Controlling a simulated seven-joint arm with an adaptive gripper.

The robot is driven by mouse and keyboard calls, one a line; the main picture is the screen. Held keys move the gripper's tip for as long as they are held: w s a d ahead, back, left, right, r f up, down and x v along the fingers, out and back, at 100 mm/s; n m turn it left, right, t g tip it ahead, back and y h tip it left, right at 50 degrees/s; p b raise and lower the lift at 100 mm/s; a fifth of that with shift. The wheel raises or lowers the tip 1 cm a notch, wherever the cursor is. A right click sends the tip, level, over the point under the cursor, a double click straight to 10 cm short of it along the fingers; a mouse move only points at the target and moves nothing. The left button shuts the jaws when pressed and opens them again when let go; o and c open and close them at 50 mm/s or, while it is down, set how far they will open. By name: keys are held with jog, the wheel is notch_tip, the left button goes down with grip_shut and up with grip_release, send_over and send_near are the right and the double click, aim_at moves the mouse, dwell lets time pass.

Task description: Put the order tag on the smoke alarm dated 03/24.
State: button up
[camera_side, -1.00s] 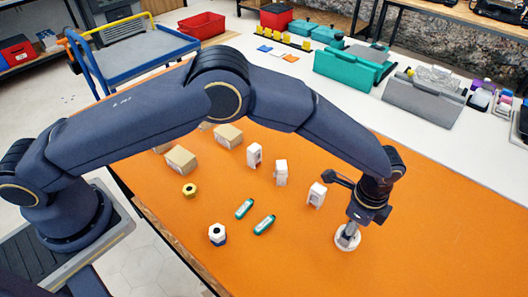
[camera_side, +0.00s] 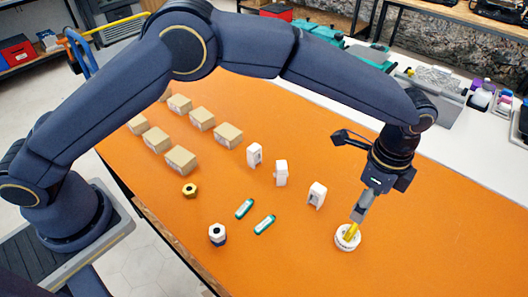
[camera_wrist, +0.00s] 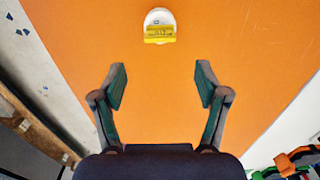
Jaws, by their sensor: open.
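A round white smoke alarm (camera_side: 347,242) lies flat on the orange table at the right. It also shows at the top of the wrist view (camera_wrist: 159,16). A yellow order tag (camera_wrist: 160,35) lies across the alarm, at its lower edge in the wrist view, and shows in the side view (camera_side: 351,231). I cannot read a date on the alarm, and the tag's dark marks are too small to read surely. My gripper (camera_wrist: 161,85) is open and empty, with both fingers apart. In the side view my gripper (camera_side: 358,212) is above the alarm and tag.
Three upright white devices (camera_side: 281,173) stand left of the alarm. Several cardboard boxes (camera_side: 181,159) stand further left. The table right of the alarm is clear.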

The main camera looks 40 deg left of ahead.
jog(key=s+a+r+n+t, duration=0.3)
jog(key=a+r+n, duration=0.6)
jog(key=a+r, duration=1.25)
jog(key=s+a+f+n+t, duration=0.2)
jog(key=s+a+n, duration=0.7)
jog(key=s+a, duration=0.7)
jog(key=shift+s+a+f+t, duration=0.25)
jog(key=shift+s+f+t, duration=0.05)
jog(key=shift+s+f, duration=0.2)
